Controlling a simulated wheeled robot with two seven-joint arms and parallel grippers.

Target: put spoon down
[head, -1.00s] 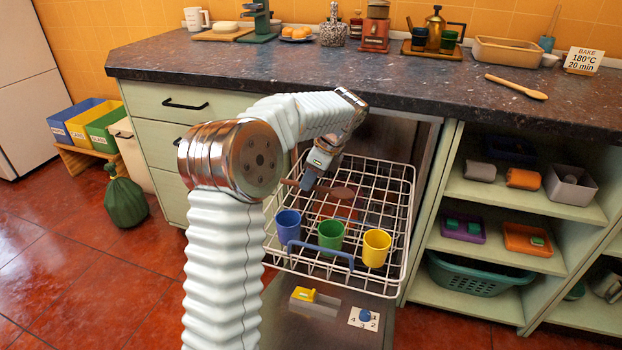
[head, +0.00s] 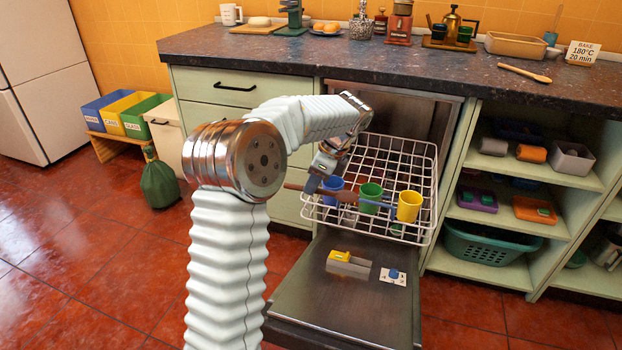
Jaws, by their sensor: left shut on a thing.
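My left gripper (head: 317,184) is shut on a dark brown spoon (head: 343,195), holding it roughly level at the front left of the dishwasher rack (head: 433,222). The spoon's handle sticks out to the left and its bowl points right, in front of the blue cup. The fingertips are small and partly hidden by the arm. I cannot tell whether the spoon touches the rack. A lighter wooden spoon (head: 525,73) lies on the dark countertop (head: 300,55). My right gripper is not in view.
Blue (head: 332,186), green (head: 371,196) and yellow (head: 409,206) cups stand in the rack. The open dishwasher door (head: 340,300) carries a yellow-and-grey block (head: 347,263) and a numbered dial (head: 393,276). Open shelves (head: 520,168) stand to the right.

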